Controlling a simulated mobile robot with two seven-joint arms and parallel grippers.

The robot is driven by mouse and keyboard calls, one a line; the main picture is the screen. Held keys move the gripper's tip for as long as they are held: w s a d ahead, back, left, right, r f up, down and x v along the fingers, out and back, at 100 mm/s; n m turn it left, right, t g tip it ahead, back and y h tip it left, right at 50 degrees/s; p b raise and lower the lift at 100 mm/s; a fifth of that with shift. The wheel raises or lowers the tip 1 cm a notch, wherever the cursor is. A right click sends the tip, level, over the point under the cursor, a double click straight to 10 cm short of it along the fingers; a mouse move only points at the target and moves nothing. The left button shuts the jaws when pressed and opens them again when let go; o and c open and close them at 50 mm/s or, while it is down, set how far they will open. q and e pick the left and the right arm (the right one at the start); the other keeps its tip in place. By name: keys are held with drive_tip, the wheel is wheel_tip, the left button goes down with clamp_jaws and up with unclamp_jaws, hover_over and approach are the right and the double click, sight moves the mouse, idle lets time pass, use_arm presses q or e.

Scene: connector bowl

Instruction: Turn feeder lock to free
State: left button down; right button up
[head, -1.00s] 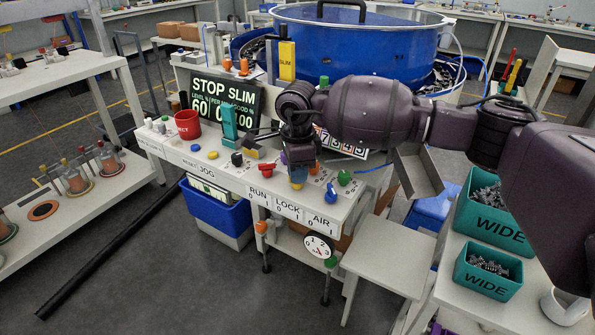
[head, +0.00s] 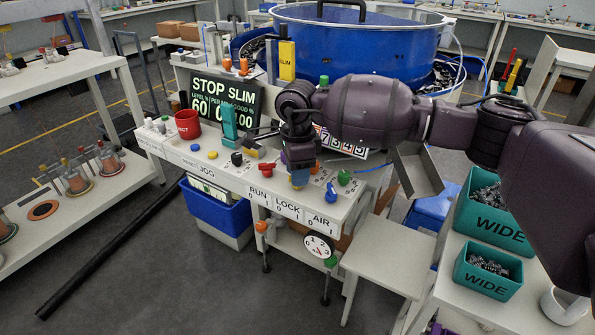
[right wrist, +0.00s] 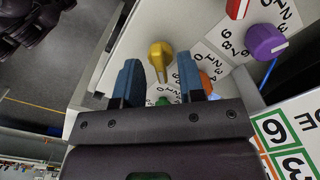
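The white control bench carries a front label LOCK (head: 287,210) between RUN and AIR. My right gripper (head: 298,178) points down over the bench top just behind that label. In the right wrist view its two blue fingers (right wrist: 160,78) are apart. A yellow knob (right wrist: 160,55) shows in the gap between them, near the fingertips. I cannot tell whether a finger touches it, and the gripper mostly covers this spot in the head view. The knob's dial marks are partly hidden by the fingers. My left gripper is not in view.
An orange knob (right wrist: 207,82) is beside the right-hand finger, and a green knob (right wrist: 163,101) shows low between the fingers. A purple knob (right wrist: 265,42) is farther right. In the head view a red knob (head: 267,169) and a blue knob (head: 330,190) flank the gripper.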

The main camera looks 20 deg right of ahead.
wheel_tip(320, 180, up, 11)
drive_tip(key=p, duration=0.1)
drive_tip(key=shift+f, duration=0.2)
idle(0.5)
